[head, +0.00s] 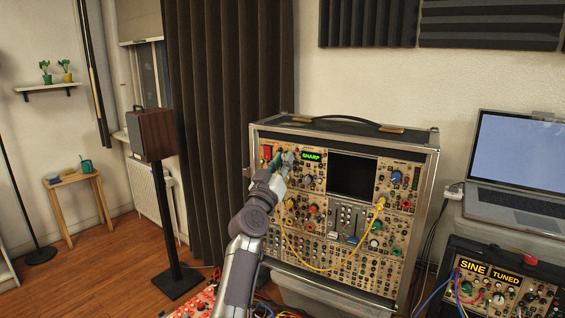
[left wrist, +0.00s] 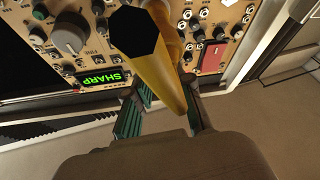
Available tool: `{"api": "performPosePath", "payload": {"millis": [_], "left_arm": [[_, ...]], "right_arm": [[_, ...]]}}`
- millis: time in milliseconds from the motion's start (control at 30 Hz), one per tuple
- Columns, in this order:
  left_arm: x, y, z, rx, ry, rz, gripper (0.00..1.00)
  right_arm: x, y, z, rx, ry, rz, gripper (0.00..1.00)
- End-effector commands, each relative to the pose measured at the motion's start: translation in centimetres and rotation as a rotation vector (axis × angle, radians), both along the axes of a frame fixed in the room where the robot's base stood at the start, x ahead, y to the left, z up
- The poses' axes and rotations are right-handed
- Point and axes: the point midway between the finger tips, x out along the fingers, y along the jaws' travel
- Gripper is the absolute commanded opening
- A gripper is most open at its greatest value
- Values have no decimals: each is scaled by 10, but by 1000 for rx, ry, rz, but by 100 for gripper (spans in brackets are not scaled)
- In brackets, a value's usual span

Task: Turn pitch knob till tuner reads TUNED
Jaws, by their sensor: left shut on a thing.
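The tuner display (head: 312,156) on the synth case reads SHARP in green. It also shows upside down in the left wrist view (left wrist: 95,80). My left gripper (head: 281,160) is at the panel, just left of this display. In the left wrist view its green-padded fingers (left wrist: 162,108) are shut on a yellow-orange shaft (left wrist: 170,75) with a dark hexagonal end. I cannot tell whether this shaft is the pitch knob. The fingers and arm hide part of the panel in the head view. My right gripper is not in view.
The synth case (head: 433,190) stands upright, with a yellow patch cable (head: 311,268) hanging across its front. A laptop (head: 520,160) stands at right, a speaker (head: 150,134) at left.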

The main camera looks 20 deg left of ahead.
Motion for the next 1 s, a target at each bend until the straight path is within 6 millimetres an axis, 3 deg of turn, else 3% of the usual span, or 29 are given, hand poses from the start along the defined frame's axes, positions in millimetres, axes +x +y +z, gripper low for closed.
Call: {"api": "performPosePath", "payload": {"millis": [167, 400, 533, 967, 1000], "left_arm": [[0, -1, 3, -28, 8, 0, 0], [0, -3, 9, -229, 52, 0, 0], [0, -3, 7, -321, 71, 1, 0], [-1, -2, 1, -373, 78, 1, 0], [-1, -2, 1, -373, 78, 1, 25]], "right_arm": [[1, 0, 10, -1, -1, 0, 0], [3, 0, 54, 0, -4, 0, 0], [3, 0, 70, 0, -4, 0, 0], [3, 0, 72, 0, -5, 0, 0], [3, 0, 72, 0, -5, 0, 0]]}}
